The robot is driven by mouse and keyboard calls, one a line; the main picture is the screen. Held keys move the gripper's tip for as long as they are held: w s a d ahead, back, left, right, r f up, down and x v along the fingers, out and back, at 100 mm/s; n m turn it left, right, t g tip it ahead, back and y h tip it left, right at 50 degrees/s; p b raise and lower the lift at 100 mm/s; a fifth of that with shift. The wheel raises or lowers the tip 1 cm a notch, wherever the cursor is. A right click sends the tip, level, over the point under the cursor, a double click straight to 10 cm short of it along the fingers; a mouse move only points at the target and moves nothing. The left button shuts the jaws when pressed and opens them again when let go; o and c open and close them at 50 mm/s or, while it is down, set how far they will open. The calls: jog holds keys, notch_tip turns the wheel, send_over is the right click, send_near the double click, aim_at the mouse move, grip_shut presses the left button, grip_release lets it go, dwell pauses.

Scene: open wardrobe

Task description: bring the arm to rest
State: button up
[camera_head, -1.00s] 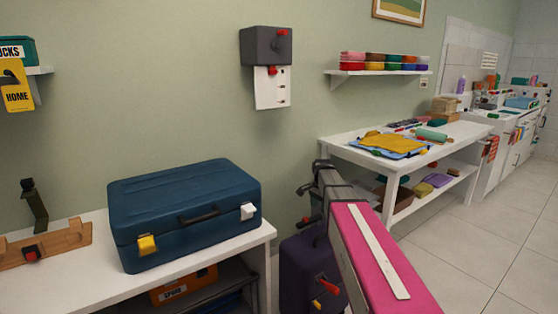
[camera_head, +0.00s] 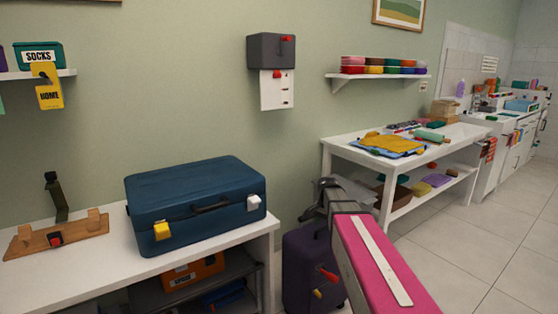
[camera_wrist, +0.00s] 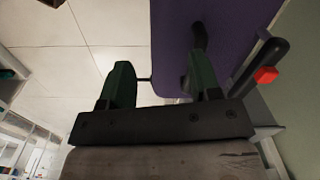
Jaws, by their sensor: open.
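My gripper (camera_wrist: 160,82) shows in the wrist view with its two dark green fingers apart and nothing seen between them. Behind the fingers is the purple suitcase (camera_wrist: 225,25), with a dark handle with a red part (camera_wrist: 265,75) to the right. In the camera_head view my arm reaches from the bottom right toward the floor area between the two tables. Its grey end is above and beside the purple suitcase (camera_head: 302,262), near the right table's front left leg. The fingertips are not clear there. I cannot tell whether a finger touches the suitcase.
A blue case (camera_head: 190,212) with yellow and white latches stands on the left white table (camera_head: 95,272), beside a wooden rack (camera_head: 55,238). A grey box (camera_head: 271,50) hangs on the wall. The right white table (camera_head: 345,150) holds folded cloths. Tiled floor (camera_head: 480,240) at right is clear.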

jog(key=s+f+n, duration=0.4)
jog(key=s+f, duration=0.1)
jog(key=s, duration=0.4)
jog(key=s+f+n, duration=0.4)
jog(key=s, duration=0.5)
jog(key=shift+s+f+n, duration=0.25)
jog(key=shift+f+n, duration=0.1)
jog(key=shift+n, duration=0.05)
dwell(0.6)
